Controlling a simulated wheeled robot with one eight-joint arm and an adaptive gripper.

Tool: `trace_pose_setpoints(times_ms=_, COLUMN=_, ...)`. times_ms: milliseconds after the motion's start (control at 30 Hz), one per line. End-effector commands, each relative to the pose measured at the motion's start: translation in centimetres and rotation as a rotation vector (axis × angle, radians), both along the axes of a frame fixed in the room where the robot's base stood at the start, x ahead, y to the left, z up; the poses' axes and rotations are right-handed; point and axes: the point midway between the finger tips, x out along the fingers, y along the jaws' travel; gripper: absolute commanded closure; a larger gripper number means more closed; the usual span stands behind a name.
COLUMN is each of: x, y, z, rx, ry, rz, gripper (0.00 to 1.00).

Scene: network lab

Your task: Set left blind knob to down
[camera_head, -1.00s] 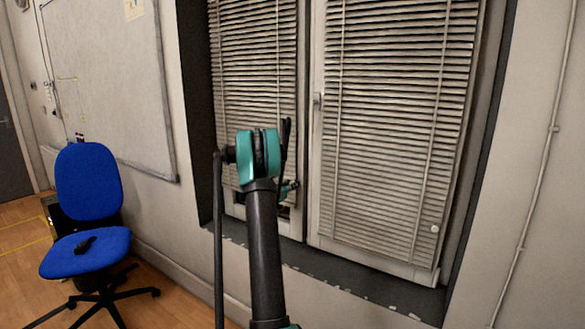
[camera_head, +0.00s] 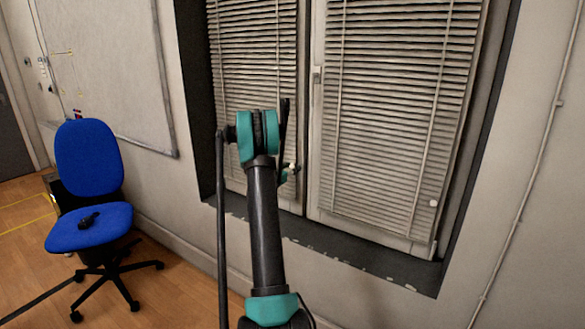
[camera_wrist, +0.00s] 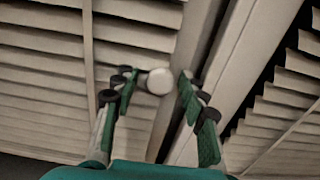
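The left blind (camera_head: 262,60) hangs in the left window pane, partly hidden behind my arm. Its small round white knob (camera_wrist: 160,81) is in the wrist view, between the fingers of my gripper (camera_wrist: 157,82), with narrow gaps showing on both sides. My gripper is open around the knob. In the head view, a small white spot that looks like this knob (camera_head: 292,166) shows beside my gripper (camera_head: 287,170), whose fingers are mostly hidden by my arm.
The right blind (camera_head: 390,110) has its own white knob (camera_head: 433,203) at lower right. A dark sill (camera_head: 350,262) runs below the window. A blue chair (camera_head: 88,165) stands at left on the wooden floor, under a whiteboard (camera_head: 105,75).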

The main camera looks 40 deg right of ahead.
Motion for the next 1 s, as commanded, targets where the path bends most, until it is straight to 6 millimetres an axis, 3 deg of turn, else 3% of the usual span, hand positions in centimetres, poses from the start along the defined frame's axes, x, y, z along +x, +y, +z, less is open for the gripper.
trace_pose_setpoints(times_ms=233, x=0.0, y=0.1, z=0.1, rx=-0.001, ry=0.001, rz=0.001, gripper=0.58)
trace_pose_setpoints(times_ms=367, x=-0.3, y=1.1, z=0.1, rx=-0.001, ry=0.001, rz=0.003, gripper=0.58)
trace_pose_setpoints(times_ms=800, x=-3.5, y=8.8, z=0.1, rx=-0.001, ry=0.001, rz=0.003, gripper=0.58)
trace_pose_setpoints(times_ms=1000, x=-4.4, y=10.7, z=0.0, rx=-0.001, ry=0.001, rz=0.001, gripper=0.58)
